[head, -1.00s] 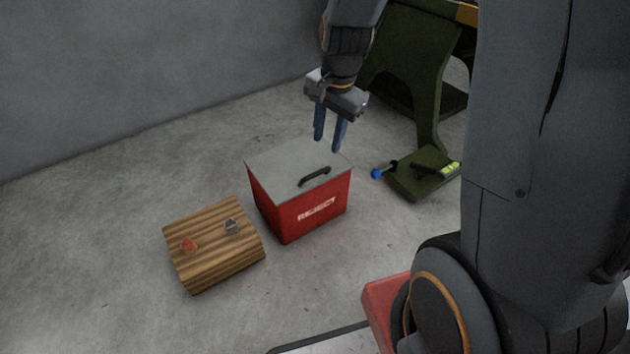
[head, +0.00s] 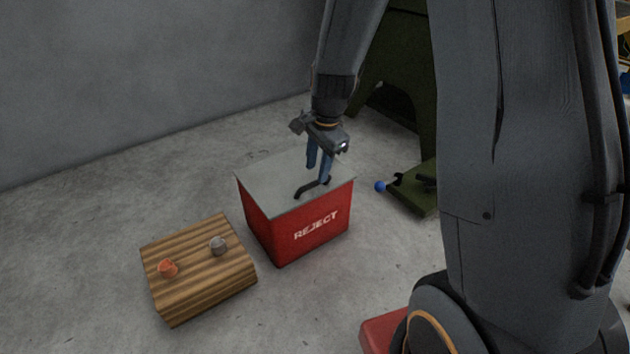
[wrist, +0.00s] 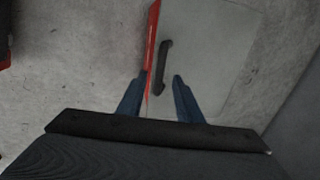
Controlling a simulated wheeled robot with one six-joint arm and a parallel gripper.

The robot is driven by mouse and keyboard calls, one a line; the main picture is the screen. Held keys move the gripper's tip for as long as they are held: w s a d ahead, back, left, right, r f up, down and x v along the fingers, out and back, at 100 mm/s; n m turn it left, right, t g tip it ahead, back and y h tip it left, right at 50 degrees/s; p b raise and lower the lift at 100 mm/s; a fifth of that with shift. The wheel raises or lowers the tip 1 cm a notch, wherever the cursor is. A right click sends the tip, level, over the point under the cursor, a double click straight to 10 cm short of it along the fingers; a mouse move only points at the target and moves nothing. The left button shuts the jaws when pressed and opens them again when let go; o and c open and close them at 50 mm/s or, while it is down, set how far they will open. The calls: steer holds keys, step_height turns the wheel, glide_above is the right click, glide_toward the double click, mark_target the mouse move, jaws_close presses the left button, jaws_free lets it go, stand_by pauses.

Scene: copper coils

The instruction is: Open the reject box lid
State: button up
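The reject box (head: 307,229) is red with white "REJECT" lettering on its front and stands on the floor. Its flat grey lid (head: 268,178) is down, with a dark bar handle (head: 312,188) near the front edge. My gripper (head: 319,172) is above the lid by the handle, fingers pointing down. In the wrist view its blue fingers (wrist: 156,88) are apart with nothing held between them. The handle (wrist: 165,66) lies ahead of the fingertips there, between their lines. I cannot tell whether a finger touches the handle.
A wooden block (head: 198,270) stands left of the box, with an orange piece (head: 168,268) and a grey piece (head: 218,245) on top. A green machine base (head: 392,80) and a blue-ended lever (head: 381,187) are at the right. A grey wall rises behind.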

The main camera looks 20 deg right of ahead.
mark_target(315, 182)
steer(key=f, duration=0.1)
steer(key=f+b, duration=0.1)
steer(key=f, duration=0.1)
steer(key=f+b, duration=0.1)
steer(key=shift+w+a+f, duration=0.15)
steer(key=shift+w+f, duration=0.1)
steer(key=shift+w, duration=0.15)
jaws_close()
